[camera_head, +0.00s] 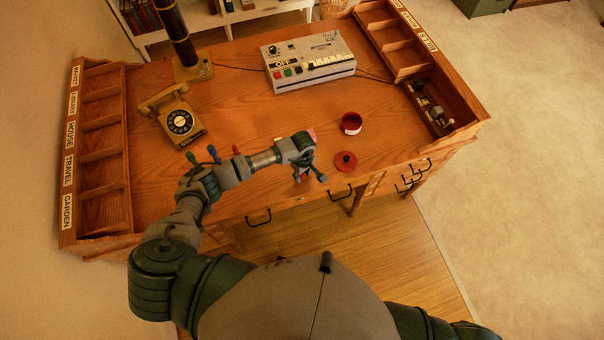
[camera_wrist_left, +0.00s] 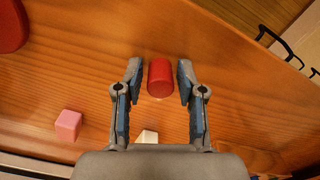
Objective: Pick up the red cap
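A small red cylinder, which looks like the red cap (camera_wrist_left: 160,78), lies on the desk between the fingers of my left gripper (camera_wrist_left: 158,82) in the left wrist view. The fingers stand open on either side, with a gap to it on both sides. My right gripper is out of view.
A pink cube (camera_wrist_left: 68,124) and a pale cube (camera_wrist_left: 148,136) lie close by. A telephone (camera_head: 180,122) and a grey console (camera_head: 308,62) stand farther back.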

